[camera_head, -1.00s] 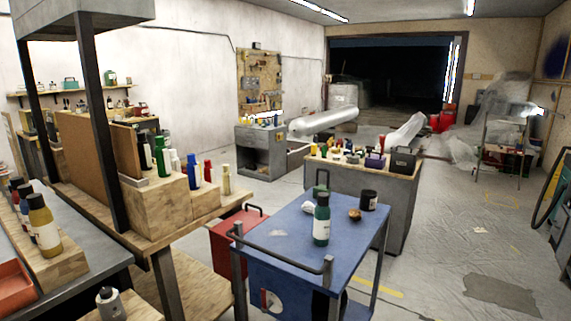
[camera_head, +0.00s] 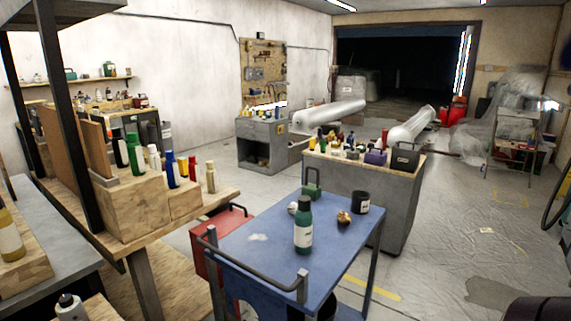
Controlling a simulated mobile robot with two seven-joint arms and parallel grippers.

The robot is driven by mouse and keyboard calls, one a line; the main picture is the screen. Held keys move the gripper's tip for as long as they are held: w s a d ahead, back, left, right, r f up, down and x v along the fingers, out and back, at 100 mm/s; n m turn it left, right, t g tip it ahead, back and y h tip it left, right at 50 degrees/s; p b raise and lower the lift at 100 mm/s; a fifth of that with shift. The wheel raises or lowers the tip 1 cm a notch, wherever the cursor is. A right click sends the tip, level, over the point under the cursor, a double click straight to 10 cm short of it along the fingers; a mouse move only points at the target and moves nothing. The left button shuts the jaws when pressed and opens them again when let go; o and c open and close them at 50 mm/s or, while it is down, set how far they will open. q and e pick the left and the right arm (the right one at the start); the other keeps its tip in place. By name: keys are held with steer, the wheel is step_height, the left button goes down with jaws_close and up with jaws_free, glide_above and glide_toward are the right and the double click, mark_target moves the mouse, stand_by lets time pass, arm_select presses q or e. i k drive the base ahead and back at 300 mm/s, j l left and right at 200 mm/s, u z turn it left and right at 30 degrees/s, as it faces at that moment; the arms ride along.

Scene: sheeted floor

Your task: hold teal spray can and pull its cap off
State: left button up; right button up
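A teal spray can (camera_head: 303,226) with a pale label band stands upright on the blue cart top (camera_head: 262,240), near its middle. Neither of my grippers can be made out in this view, and nothing touches the can.
A black cup (camera_head: 361,203), a small brown-gold item (camera_head: 344,218) and a green item (camera_head: 312,184) share the cart top. The cart's dark handle (camera_head: 250,268) runs along its near side. A wooden bench (camera_head: 190,212) with bottles stands left. Floor is open at right.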

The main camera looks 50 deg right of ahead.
mark_target(305, 202)
steer(key=l+u, duration=0.2)
steer(key=l, duration=0.25)
steer(key=k+l+u, duration=0.15)
steer(key=l, duration=0.25)
steer(key=k+l+u, duration=0.2)
steer(key=l, duration=0.25)
steer(key=l+u, duration=0.2)
steer(key=l, duration=0.2)
steer(key=k+l, duration=0.1)
steer(key=l, duration=0.25)
steer(key=k+l, duration=0.15)
steer(key=l, duration=0.15)
steer(key=k+l, duration=0.1)
steer(key=l, duration=0.25)
steer(key=k+l+u, duration=0.1)
steer(key=l, duration=0.25)
steer(key=k+l, duration=0.15)
steer(key=l, duration=0.2)
